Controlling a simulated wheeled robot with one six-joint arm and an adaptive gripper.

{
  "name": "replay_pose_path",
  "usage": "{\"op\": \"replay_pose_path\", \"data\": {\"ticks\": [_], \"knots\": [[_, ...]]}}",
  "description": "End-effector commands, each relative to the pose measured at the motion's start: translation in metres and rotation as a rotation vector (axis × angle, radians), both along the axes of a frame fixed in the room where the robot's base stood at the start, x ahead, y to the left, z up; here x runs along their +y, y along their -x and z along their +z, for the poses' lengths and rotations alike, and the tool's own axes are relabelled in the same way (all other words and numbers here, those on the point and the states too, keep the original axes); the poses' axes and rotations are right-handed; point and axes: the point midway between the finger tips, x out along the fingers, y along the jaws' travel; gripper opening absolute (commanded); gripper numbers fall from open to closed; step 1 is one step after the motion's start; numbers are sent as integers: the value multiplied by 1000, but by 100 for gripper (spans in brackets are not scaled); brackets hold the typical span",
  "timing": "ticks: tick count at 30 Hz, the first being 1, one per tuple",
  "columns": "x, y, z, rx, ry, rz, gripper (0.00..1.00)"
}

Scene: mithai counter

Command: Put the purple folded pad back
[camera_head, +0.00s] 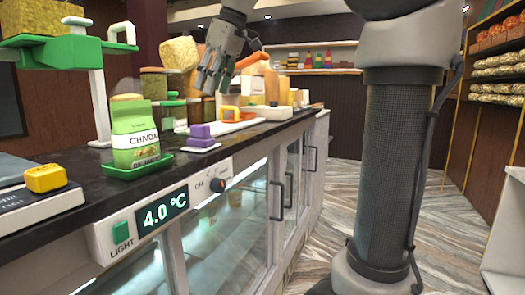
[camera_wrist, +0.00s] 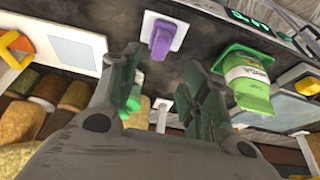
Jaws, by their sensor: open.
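The purple folded pad (camera_head: 201,131) lies on a small white plate (camera_head: 203,150) near the front edge of the dark counter, right of the green chivda packet. The purple pad also shows in the wrist view (camera_wrist: 161,40), on its white plate (camera_wrist: 177,29), beyond the fingertips. My gripper (camera_head: 208,82) is above the counter, higher than the pad and apart from it. In the wrist view my gripper (camera_wrist: 162,78) has its two fingers spread wide with nothing held between them.
The chivda packet (camera_head: 135,128) stands on a green tray (camera_head: 118,173) left of the pad. Jars (camera_head: 154,84) and a green balance stand (camera_head: 98,95) are behind it. A yellow block (camera_head: 45,178) sits on a scale at left. An orange-handled white tray (camera_head: 225,128) lies behind the pad.

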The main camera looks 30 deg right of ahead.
Motion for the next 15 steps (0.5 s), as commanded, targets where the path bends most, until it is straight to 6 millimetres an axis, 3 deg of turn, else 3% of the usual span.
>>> {"op": "replay_pose_path", "data": {"ticks": [2,5,9,15], "knots": [[-10,13,-9,3,0,-38,46],[-33,45,-38,9,1,-138,46],[-72,110,-106,15,3,-326,46],[-109,192,-206,13,3,-538,46]]}}
